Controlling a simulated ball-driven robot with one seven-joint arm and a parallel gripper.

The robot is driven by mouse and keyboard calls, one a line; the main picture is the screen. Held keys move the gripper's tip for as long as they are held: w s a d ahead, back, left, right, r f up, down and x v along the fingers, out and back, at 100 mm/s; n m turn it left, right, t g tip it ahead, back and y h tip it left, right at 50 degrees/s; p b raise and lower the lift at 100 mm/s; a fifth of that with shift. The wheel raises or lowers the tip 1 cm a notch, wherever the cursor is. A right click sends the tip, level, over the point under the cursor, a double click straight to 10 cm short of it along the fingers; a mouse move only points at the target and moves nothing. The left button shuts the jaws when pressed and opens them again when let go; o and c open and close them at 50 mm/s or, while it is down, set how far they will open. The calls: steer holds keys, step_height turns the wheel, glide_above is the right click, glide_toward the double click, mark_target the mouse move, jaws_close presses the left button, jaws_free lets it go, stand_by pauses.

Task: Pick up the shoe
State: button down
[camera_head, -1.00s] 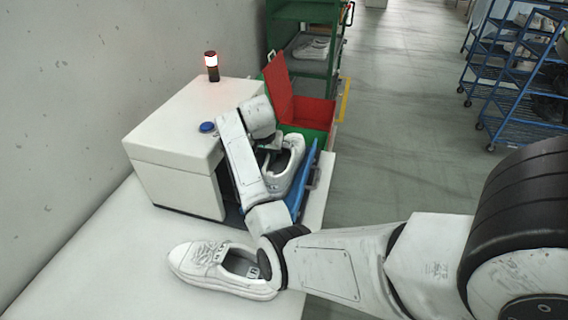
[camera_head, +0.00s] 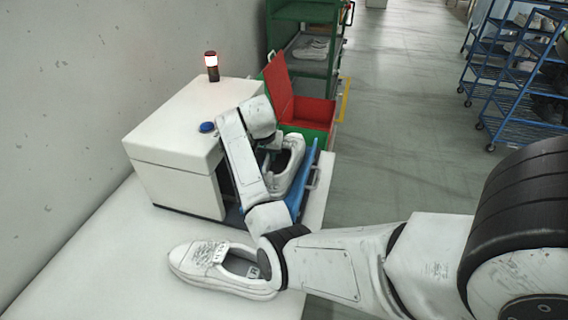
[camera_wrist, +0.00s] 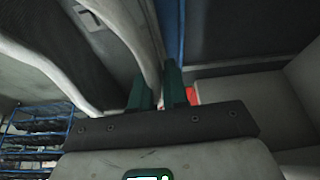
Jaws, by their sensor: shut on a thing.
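A white shoe (camera_head: 286,168) sits at the blue tray (camera_head: 306,178) by the opening of the white machine, partly hidden behind my arm. My gripper shows in the wrist view (camera_wrist: 159,80), with its two dark green fingers close together on the shoe's pale upper edge (camera_wrist: 142,40). One finger lies on each side of that thin wall. In the head view the fingers are mostly hidden by my wrist. A second white shoe (camera_head: 205,262) lies on the near part of the table, apart from my gripper, with its heel end partly behind my arm.
A red and green crate (camera_head: 312,112) is behind the tray. Blue racks (camera_head: 505,100) stand far right. The floor between is clear.

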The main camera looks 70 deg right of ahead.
steer(key=shift+r, duration=0.15)
stand_by(0.3)
steer(key=shift+r+b, duration=0.35)
steer(key=shift+r, duration=0.15)
steer(key=s+a+r+p, duration=0.1)
steer(key=s+a+r, duration=0.6)
steer(key=s+r, duration=0.4)
steer(key=shift+s+a+r, duration=0.15)
steer(key=shift+s+r, duration=0.25)
steer(key=shift+s, duration=0.1)
